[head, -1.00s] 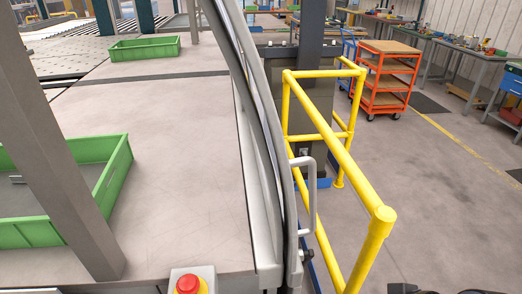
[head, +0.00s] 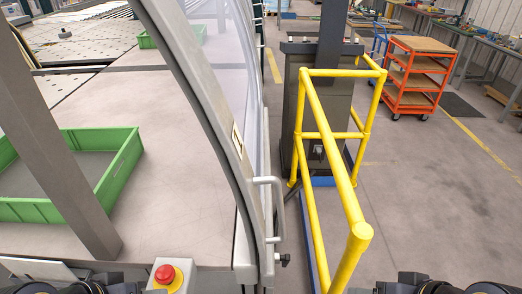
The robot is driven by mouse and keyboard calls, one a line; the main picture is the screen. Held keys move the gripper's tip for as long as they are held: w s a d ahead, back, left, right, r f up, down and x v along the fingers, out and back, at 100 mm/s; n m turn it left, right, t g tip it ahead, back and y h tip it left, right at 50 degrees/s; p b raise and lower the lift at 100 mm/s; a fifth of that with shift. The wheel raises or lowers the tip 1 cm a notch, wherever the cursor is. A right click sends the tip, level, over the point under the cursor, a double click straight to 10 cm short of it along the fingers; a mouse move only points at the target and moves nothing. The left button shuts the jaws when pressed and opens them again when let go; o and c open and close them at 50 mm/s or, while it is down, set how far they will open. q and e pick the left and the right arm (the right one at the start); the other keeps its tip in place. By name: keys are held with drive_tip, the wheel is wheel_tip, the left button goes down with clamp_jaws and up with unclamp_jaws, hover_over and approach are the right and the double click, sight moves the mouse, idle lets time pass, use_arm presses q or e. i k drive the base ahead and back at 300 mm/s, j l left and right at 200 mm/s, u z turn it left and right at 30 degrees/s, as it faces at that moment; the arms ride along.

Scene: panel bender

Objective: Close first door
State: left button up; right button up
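The door (head: 190,100) is a curved grey frame with a clear panel, along the right edge of the machine's table in the head view. I see it at a steep angle and cannot tell how far open it stands. Its light grey bar handle (head: 278,208) is low on the frame, on the side facing the yellow railing. Nothing touches the handle. Dark parts of my two arms show at the bottom edge, left and right of the handle and apart from it. The fingers of both grippers are out of view.
A yellow railing (head: 330,135) stands close to the right of the door. A red emergency button (head: 165,274) sits on a box at the table's front edge. A green bin (head: 118,178) lies on the table, left. An orange cart (head: 413,75) stands farther back on open floor.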

sight(167, 15)
drive_tip(key=l+u, duration=0.15)
drive_tip(key=l, duration=0.35)
drive_tip(key=k+l+u, duration=0.15)
drive_tip(key=l, duration=0.3)
drive_tip(key=k+l+u, duration=0.15)
drive_tip(key=l, duration=0.3)
drive_tip(key=k+l+u, duration=0.15)
drive_tip(key=l, duration=0.3)
drive_tip(key=i+l+u, duration=0.25)
drive_tip(key=l, duration=0.4)
drive_tip(key=i+l+u, duration=0.1)
drive_tip(key=l+u, duration=0.2)
drive_tip(key=l, duration=0.35)
drive_tip(key=l+u, duration=0.25)
drive_tip(key=l, duration=0.45)
drive_tip(key=i+l+u, duration=0.1)
drive_tip(key=i+l, duration=0.5)
drive_tip(key=i, duration=0.15)
